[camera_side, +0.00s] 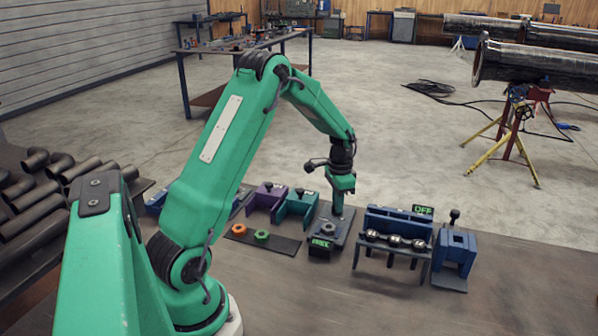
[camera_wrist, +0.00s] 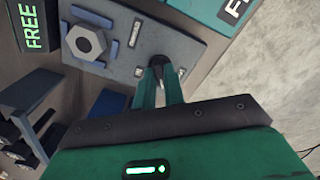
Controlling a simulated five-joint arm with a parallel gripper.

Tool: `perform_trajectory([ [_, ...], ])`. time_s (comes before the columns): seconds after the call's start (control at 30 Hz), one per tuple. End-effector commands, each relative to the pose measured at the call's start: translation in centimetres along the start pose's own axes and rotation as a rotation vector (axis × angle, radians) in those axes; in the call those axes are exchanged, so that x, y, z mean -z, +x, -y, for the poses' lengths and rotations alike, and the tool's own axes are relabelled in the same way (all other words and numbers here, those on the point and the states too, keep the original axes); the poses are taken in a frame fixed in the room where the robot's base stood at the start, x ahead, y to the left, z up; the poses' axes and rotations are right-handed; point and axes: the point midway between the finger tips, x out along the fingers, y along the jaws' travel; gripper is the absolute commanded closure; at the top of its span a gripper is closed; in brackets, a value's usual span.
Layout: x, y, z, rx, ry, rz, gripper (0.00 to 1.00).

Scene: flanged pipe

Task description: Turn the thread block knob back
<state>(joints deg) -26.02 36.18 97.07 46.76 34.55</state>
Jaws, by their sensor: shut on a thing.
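The thread block (camera_side: 323,228) is a grey plate on the bench, with a lit green sign (camera_side: 320,243) at its front. In the wrist view the plate (camera_wrist: 118,58) carries a large hex nut (camera_wrist: 86,42), and a green sign (camera_wrist: 33,26) beside it reads FREE. My gripper (camera_side: 338,212) points straight down at the back of the block. In the wrist view my gripper (camera_wrist: 161,75) is shut on a small dark knob (camera_wrist: 159,61) at the plate's edge. The fingers hide most of the knob, so its turn angle cannot be told.
A blue rack (camera_side: 398,222) with several shiny fittings and an OFF sign stands to the right, beside a blue holder (camera_side: 455,254). Teal (camera_side: 297,206) and purple (camera_side: 266,196) brackets stand left, near a dark mat (camera_side: 262,238) with orange and green rings. The front bench is clear.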

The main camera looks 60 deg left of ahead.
Motion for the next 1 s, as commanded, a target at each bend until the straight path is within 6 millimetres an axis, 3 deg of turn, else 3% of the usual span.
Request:
perform_trajectory([
  [0.4, 0.00, -0.07, -0.03, 0.000, -0.216, 0.000, 1.00],
  [0.87, 0.00, -0.08, -0.02, 0.000, -0.237, 0.000, 1.00],
  [0.9, 0.00, -0.08, -0.02, 0.000, -0.237, 0.000, 0.87],
  [1.0, 0.01, -0.07, -0.02, 0.000, -0.237, 0.000, 0.68],
])
